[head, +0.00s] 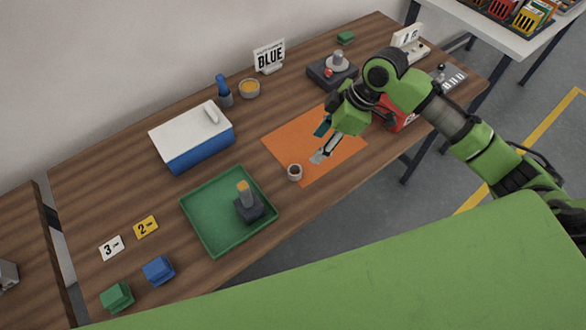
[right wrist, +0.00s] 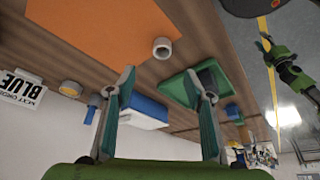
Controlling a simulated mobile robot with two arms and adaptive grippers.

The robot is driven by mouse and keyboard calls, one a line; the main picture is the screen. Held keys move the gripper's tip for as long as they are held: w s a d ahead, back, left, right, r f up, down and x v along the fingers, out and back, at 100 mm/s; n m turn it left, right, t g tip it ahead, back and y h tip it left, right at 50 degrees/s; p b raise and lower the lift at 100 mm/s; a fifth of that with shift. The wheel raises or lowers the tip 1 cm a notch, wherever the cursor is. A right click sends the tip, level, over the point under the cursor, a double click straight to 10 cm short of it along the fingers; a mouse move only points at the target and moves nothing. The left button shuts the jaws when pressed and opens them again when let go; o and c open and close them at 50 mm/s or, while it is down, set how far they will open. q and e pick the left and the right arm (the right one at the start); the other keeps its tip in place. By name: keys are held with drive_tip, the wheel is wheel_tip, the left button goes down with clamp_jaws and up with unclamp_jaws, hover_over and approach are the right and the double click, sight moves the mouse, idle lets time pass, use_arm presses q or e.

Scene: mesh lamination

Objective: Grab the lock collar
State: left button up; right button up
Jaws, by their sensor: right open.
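The lock collar seems to be the small grey ring (head: 294,172) standing at the near left edge of the orange mat (head: 345,160); it also shows in the right wrist view (right wrist: 162,48). My right gripper (head: 320,143) is open and empty over the mat, to the upper right of the ring in the head view. In the right wrist view its two fingers (right wrist: 160,75) are spread wide, with the ring beyond the gap between their tips. A green arm (right wrist: 290,75), apparently my left, shows small in that view; its finger state is unclear.
A green tray (head: 200,240) with a dark block and post (head: 248,205) lies left of the ring. A dark fixture (head: 330,72) sits behind the mat.

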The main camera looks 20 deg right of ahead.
drive_tip(key=p, duration=0.2)
hover_over(298, 166)
drive_tip(key=s+d, duration=0.2)
drive_tip(key=f, duration=0.7)
drive_tip(key=shift+a+f, duration=0.5)
drive_tip(key=shift+f, duration=0.05)
drive_tip(key=p+x, duration=0.2)
drive_tip(key=x, duration=0.1)
drive_tip(key=shift+a+f, duration=0.15)
drive_tip(key=shift+a, duration=0.1)
drive_tip(key=shift+w+a+f, duration=0.1)
drive_tip(key=shift+a+f, duration=0.05)
drive_tip(key=shift+f, duration=0.4)
drive_tip(key=c, duration=1.2)
